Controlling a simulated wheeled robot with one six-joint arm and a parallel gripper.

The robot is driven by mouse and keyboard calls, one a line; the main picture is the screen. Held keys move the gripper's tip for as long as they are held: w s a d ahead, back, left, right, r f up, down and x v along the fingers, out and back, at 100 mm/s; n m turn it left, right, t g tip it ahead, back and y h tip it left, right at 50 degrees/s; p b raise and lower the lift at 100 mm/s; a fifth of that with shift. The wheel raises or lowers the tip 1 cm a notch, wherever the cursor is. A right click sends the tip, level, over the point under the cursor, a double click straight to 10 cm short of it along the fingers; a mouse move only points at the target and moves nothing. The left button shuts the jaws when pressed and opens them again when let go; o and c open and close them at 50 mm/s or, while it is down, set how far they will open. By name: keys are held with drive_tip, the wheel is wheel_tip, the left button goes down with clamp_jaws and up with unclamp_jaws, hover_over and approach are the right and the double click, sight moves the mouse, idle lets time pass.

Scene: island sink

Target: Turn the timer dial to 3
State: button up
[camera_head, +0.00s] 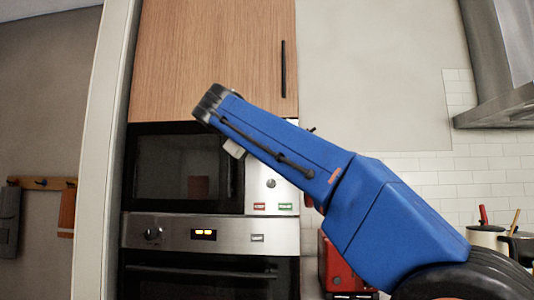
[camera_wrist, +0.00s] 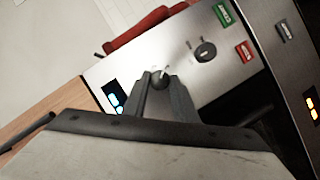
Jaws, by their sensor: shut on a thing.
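The microwave's steel control panel (camera_wrist: 128,66) fills the middle of the wrist view, seen tilted. My gripper (camera_wrist: 161,80) is shut on a small round dial (camera_wrist: 161,71), the one nearer the blue-lit display (camera_wrist: 112,98); I take it as the timer dial. Its pointer and any numbers are too small or covered to read. A second dial (camera_wrist: 204,52) with marks around it sits apart from my fingers, nearer the green and red buttons. In the head view that second dial (camera_head: 271,183) shows, while my blue arm hides the held dial and my fingertips.
The dark microwave door (camera_head: 180,165) is left of the panel. An oven (camera_head: 190,270) with its own knob (camera_head: 153,233) and lit display is below, and a wooden cabinet (camera_head: 210,55) is above. A red appliance (camera_head: 340,270) stands at the right.

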drive_tip(key=shift+m+y, duration=0.3)
drive_tip(key=shift+m, duration=0.1)
drive_tip(key=shift+f, duration=0.1)
idle(0.3)
drive_tip(key=o, duration=1)
drive_tip(key=shift+d, duration=0.1)
drive_tip(key=shift+o, duration=0.2)
drive_tip(key=v, duration=1.7)
drive_tip(key=shift+r, duration=0.35)
